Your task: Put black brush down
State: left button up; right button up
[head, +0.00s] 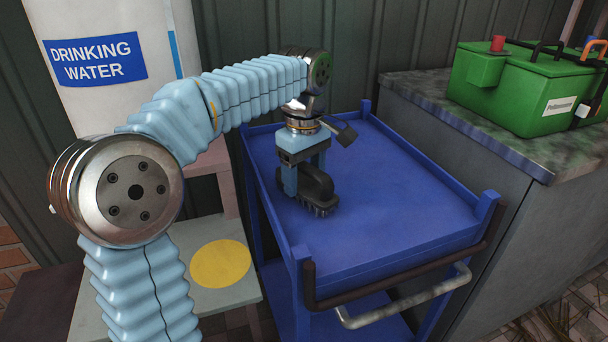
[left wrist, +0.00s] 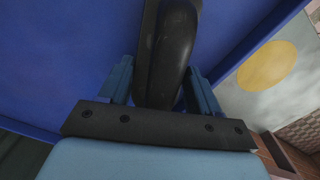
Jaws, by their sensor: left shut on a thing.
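The black brush (head: 318,190) is upright with its bristles down, over the left part of the blue cart's top tray (head: 400,190). The bristles look to be at or very near the tray surface; I cannot tell if they touch. My left gripper (head: 304,178) points down and is shut on the brush. In the left wrist view the brush's black handle (left wrist: 170,50) sits between the two blue fingers of the left gripper (left wrist: 160,85), with the blue tray (left wrist: 60,60) beyond. My right gripper is not in view.
A green box (head: 530,85) with a red cap stands on a grey counter (head: 440,105) right of the cart. A white drinking water container (head: 110,30) stands at the back left. A yellow disc (head: 220,263) lies on a pale step left of the cart. The rest of the tray is clear.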

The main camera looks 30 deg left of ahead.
pick_arm(q)
jog(key=o, duration=0.9)
jog(key=shift+o, duration=0.2)
notch_tip(320, 180, up, 12)
jog(key=p, duration=0.3)
jog(key=shift+r, duration=0.1)
